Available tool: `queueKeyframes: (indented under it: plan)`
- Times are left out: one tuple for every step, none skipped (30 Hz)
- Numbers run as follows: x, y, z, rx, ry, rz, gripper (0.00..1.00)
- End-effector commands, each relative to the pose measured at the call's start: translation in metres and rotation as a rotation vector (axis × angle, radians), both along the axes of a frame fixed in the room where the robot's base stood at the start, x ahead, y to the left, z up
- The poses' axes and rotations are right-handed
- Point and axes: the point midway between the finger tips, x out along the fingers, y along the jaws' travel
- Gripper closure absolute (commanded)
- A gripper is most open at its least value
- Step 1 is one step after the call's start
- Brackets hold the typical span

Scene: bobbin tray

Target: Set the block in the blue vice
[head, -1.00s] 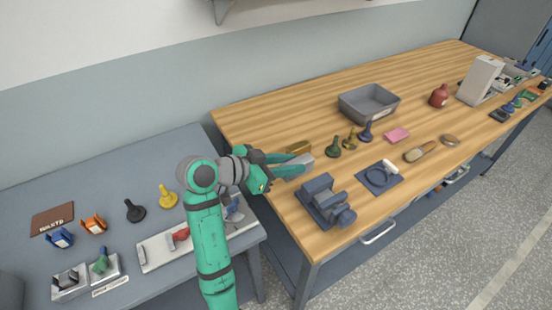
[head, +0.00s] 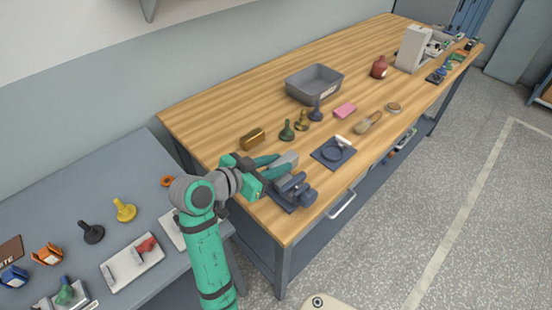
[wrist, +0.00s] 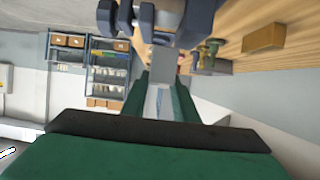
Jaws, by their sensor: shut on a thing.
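The blue vice (head: 299,191) stands at the front left corner of the wooden bench. My gripper (head: 274,166) is shut on a grey block (head: 285,159) and holds it right by the vice, at its back left side in the head view. In the wrist view the block (wrist: 165,58) shows between my fingers, with dark blue vice parts (wrist: 196,22) beyond it at the top. My fingers and the block hide part of the vice in the head view. I cannot tell whether the block touches the vice or is between its jaws.
A brass-coloured block (head: 253,139) lies behind my gripper. Dark green (head: 287,131), olive and blue pawn-like pieces stand nearby. A blue mat (head: 333,153) with a ring and white piece lies right of the vice. A grey bin (head: 314,84) stands farther back.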

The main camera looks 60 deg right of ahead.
Motion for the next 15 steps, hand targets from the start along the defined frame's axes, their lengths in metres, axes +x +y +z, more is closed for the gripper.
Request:
queueKeyframes:
  plan:
    - [0.0, 0.0, -0.003, -0.001, 0.001, 0.0, 1.0]
    - [0.0, 0.0, -0.005, -0.001, 0.0, 0.0, 1.0]
    - [0.0, 0.0, -0.008, -0.001, 0.001, 0.0, 1.0]
    - [0.0, 0.0, -0.01, -0.001, 0.002, -0.001, 1.0]
    - [0.0, 0.0, -0.012, -0.001, 0.002, -0.001, 1.0]
    - [0.0, 0.0, -0.015, -0.001, 0.002, -0.001, 1.0]
    - [0.0, 0.0, -0.017, -0.001, 0.002, -0.001, 1.0]
    - [0.0, 0.0, -0.019, -0.001, 0.001, 0.0, 1.0]
    - [0.0, 0.0, -0.021, -0.001, 0.001, 0.0, 1.0]
    - [0.0, 0.0, -0.023, -0.001, 0.001, 0.0, 1.0]
    - [0.0, 0.0, -0.025, -0.001, 0.0, 0.0, 1.0]
    - [0.0, 0.0, -0.028, -0.001, 0.0, 0.0, 1.0]
    - [0.0, 0.0, -0.03, -0.001, 0.001, 0.0, 1.0]
    - [0.0, 0.0, -0.032, -0.001, 0.001, 0.0, 1.0]
    - [0.0, 0.0, -0.034, -0.001, 0.001, 0.001, 1.0]
